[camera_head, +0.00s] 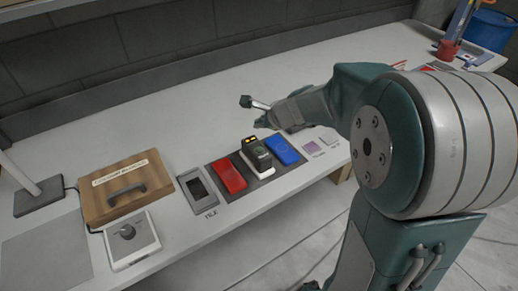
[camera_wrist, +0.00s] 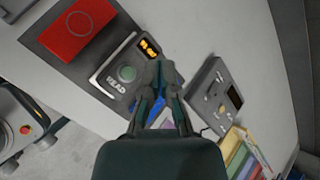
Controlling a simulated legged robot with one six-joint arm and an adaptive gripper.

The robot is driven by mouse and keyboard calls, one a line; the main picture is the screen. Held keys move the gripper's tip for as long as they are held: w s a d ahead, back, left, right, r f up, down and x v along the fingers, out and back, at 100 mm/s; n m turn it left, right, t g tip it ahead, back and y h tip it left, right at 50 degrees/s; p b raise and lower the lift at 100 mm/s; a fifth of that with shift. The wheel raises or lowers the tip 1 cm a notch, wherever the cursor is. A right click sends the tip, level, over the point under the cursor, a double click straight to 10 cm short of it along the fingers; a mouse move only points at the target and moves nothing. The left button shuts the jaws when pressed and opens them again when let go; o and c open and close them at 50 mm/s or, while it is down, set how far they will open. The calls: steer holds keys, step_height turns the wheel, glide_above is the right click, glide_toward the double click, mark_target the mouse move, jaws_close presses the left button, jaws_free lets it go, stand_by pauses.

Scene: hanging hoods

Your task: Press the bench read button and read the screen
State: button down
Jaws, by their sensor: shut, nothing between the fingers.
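The bench reader (camera_head: 258,160) is a pale-edged dark unit standing on a dark mat between a red block (camera_head: 227,177) and a blue block (camera_head: 282,150). In the wrist view, its round green button (camera_wrist: 127,73) sits above the word READ. Its small screen (camera_wrist: 149,47) glows orange, but the characters are too small and blurred to read. My gripper (camera_wrist: 160,68) is shut and empty. Its fingertips appear just right of the button, apart from it in the picture, and overlap the reader's edge. Their height above it is unclear. The fingers hide most of the blue block.
A grey unit labelled TILE (camera_head: 197,190), a wooden box with a handle (camera_head: 125,187) and a white knob box (camera_head: 131,240) stand to the left. A grey device with a dark screen (camera_wrist: 221,97) and coloured books (camera_wrist: 238,150) lie right in the wrist view. The bench behind is mostly clear.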

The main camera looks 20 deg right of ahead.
glide_toward(253, 145)
steer(key=x, duration=0.4)
steer(key=shift+w+r, duration=0.25)
steer(key=shift+w, duration=0.15)
steer(key=shift+f, duration=0.25)
steer(key=shift+a+f, duration=0.1)
steer(key=shift+a, duration=0.35)
steer(key=shift+d, duration=0.3)
steer(key=shift+a, duration=0.2)
steer(key=shift+d+f, duration=0.1)
steer(key=shift+f, duration=0.25)
